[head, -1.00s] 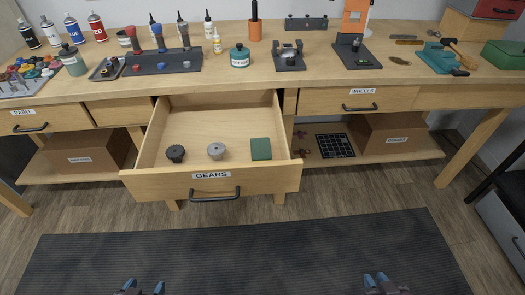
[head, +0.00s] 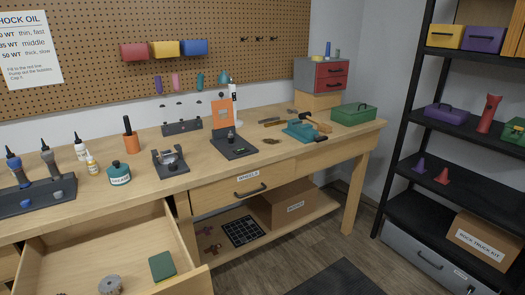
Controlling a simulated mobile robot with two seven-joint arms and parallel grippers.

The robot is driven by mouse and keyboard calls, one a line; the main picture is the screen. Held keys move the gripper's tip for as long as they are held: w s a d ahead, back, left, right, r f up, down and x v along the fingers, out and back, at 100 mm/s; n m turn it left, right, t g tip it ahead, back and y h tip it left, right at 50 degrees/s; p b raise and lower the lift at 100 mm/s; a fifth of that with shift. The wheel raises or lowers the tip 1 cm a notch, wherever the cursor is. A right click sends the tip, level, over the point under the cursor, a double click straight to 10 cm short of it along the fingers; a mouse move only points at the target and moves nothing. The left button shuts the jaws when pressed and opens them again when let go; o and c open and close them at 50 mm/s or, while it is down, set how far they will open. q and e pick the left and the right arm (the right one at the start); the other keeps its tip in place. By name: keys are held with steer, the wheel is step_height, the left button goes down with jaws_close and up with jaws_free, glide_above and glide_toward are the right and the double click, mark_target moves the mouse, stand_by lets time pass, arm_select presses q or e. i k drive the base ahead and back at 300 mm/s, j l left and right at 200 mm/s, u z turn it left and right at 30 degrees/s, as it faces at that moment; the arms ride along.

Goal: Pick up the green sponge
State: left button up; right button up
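A flat green block (head: 162,266), which looks like the green sponge, lies in the open drawer (head: 105,262) at the lower left of the head view. It rests near the drawer's front right corner, to the right of a grey gear (head: 110,285). Neither of my grippers shows in the head view now.
The open drawer juts out from the workbench (head: 255,147). A closed drawer labelled WHEELS (head: 243,186) is to its right, above a shelf with a cardboard box (head: 283,205). A black shelving unit (head: 440,130) stands at the right.

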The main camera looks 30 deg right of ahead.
mark_target(162, 268)
steer(key=i+l+u, duration=0.2)
steer(key=l+u, duration=0.2)
steer(key=l, duration=0.15)
steer(key=i+l+u, duration=0.1)
steer(key=l+u, duration=0.25)
steer(key=l, duration=0.2)
steer(key=l+u, duration=0.4)
steer(key=l, duration=0.2)
